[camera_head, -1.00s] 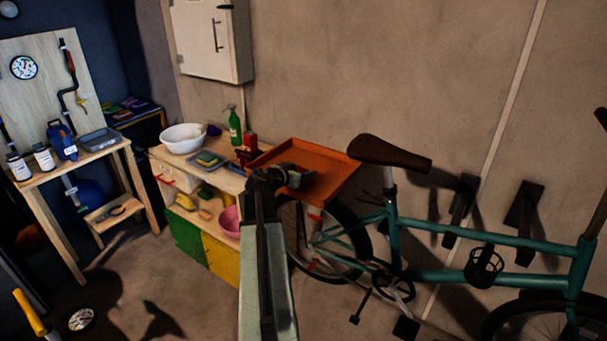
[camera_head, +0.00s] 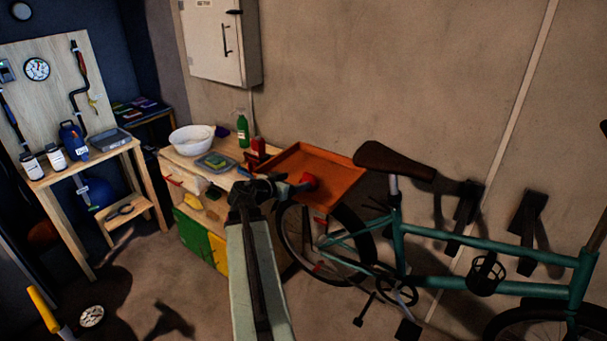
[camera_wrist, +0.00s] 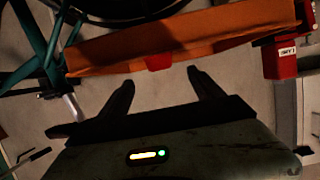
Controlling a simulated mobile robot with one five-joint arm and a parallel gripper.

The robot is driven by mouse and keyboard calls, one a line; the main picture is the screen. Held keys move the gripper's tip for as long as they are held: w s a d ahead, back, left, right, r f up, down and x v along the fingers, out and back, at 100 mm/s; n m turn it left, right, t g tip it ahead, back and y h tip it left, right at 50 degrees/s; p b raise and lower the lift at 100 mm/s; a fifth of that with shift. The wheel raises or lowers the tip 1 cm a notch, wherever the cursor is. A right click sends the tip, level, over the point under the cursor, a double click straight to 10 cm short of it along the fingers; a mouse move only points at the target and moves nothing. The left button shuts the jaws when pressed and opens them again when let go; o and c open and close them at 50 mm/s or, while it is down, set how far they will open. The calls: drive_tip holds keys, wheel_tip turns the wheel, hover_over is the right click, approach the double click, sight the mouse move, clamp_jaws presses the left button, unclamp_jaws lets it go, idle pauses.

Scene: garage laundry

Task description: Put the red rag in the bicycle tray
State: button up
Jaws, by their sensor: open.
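The red rag (camera_head: 309,181) lies at the left side of the orange tray (camera_head: 338,182) behind the bicycle seat, on or over its edge. In the wrist view a red patch, likely the rag (camera_wrist: 159,62), shows at the edge of the tray (camera_wrist: 120,50). My gripper (camera_head: 298,188) is just left of the rag in the head view. In the wrist view its two fingers (camera_wrist: 162,86) are apart with nothing between them, and the red patch is just beyond the tips. The rest of the rag is hidden.
The teal bicycle (camera_head: 440,245) stands right along the wall. A low bench (camera_head: 215,185) with a white bowl (camera_head: 192,139), green spray bottle (camera_head: 242,131) and red container (camera_head: 258,146) is left of the tray. The red container (camera_wrist: 280,60) also shows in the wrist view.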

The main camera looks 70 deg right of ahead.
drive_tip(key=shift+v, duration=0.9)
drive_tip(key=w+a+f+n+t+y, duration=0.25)
drive_tip(key=w+a+f+n, duration=0.25)
drive_tip(key=w+a, duration=0.75)
drive_tip(key=w+a+f+n+t+y, duration=0.2)
drive_tip(key=w+a+f+n+y, duration=0.3)
drive_tip(key=w+a, duration=0.75)
drive_tip(key=a+f+n+y, duration=0.2)
drive_tip(key=a+n, duration=0.1)
drive_tip(key=a, duration=1)
drive_tip(key=a+f+n+y, duration=0.1)
drive_tip(key=a+n, duration=0.3)
drive_tip(key=a, duration=0.9)
drive_tip(key=w+a+f+n+y, duration=0.1)
drive_tip(key=a+f+n+y, duration=0.1)
drive_tip(key=a, duration=1.1)
drive_tip(key=shift+a+f+n+g+y, duration=0.35)
drive_tip(key=shift+n+g+y, duration=0.15)
drive_tip(key=shift+n, duration=0.5)
drive_tip(key=shift+w+d, duration=0.1)
